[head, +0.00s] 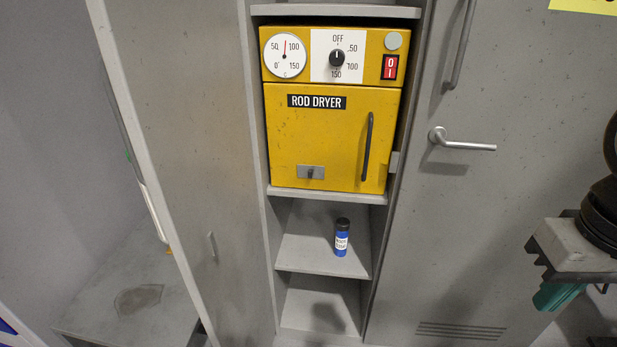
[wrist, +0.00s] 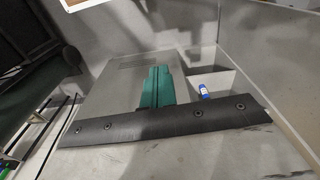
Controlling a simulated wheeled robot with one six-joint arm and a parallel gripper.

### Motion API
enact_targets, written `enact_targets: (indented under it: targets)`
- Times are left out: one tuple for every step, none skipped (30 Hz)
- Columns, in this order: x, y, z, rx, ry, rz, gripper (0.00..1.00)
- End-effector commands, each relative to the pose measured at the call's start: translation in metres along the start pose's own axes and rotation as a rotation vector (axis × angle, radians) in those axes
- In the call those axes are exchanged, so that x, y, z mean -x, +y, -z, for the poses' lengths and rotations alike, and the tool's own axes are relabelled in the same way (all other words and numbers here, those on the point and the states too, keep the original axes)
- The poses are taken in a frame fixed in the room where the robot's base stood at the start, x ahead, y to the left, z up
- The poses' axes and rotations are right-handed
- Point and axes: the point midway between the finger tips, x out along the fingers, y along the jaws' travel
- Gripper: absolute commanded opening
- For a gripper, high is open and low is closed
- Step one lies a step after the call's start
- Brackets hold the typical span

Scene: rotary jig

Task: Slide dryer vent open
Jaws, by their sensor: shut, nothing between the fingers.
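The rod dryer (head: 320,130) is a yellow box in the cabinet bay, with its door shut. Its vent (head: 310,172) is a small grey metal plate with a dark knob near the middle, low on the door. I cannot tell from here how far the vent is slid. My gripper (head: 556,296) is at the far right, well away from the dryer, with teal fingers pointing down. The fingers also show in the wrist view (wrist: 157,72), close together and empty. The vent is not visible in the wrist view.
A blue bottle (head: 341,238) with a black cap stands on the shelf under the dryer. The dryer has a dark vertical door handle (head: 367,146). An open cabinet door (head: 195,150) stands left of the bay. A shut grey door with a lever handle (head: 462,142) is right.

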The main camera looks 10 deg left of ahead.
Motion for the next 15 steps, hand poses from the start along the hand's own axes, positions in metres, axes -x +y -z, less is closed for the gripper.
enact_targets:
  targets:
    - [-0.007, -0.003, 0.002, 0.017, -0.036, 0.001, 0.0]
    - [-0.01, -0.004, 0.004, 0.027, -0.056, 0.001, 0.0]
    - [-0.015, -0.007, 0.007, 0.04, -0.086, 0.001, 0.0]
    - [-0.019, -0.009, 0.009, 0.052, -0.109, 0.0, 0.0]
    - [-0.024, -0.011, 0.012, 0.064, -0.131, -0.001, 0.0]
    - [-0.03, -0.014, 0.018, 0.079, -0.151, -0.004, 0.0]
    - [-0.035, -0.017, 0.023, 0.091, -0.161, -0.006, 0.0]
    - [-0.04, -0.019, 0.029, 0.106, -0.167, -0.007, 0.0]
    - [-0.047, -0.023, 0.037, 0.129, -0.17, -0.009, 0.0]
    - [-0.053, -0.026, 0.044, 0.148, -0.17, -0.01, 0.0]
    - [-0.059, -0.029, 0.051, 0.169, -0.166, -0.011, 0.0]
    - [-0.067, -0.033, 0.061, 0.201, -0.16, -0.012, 0.0]
    - [-0.074, -0.037, 0.068, 0.225, -0.152, -0.012, 0.0]
    - [-0.081, -0.04, 0.076, 0.252, -0.144, -0.013, 0.0]
    - [-0.09, -0.046, 0.087, 0.288, -0.129, -0.013, 0.0]
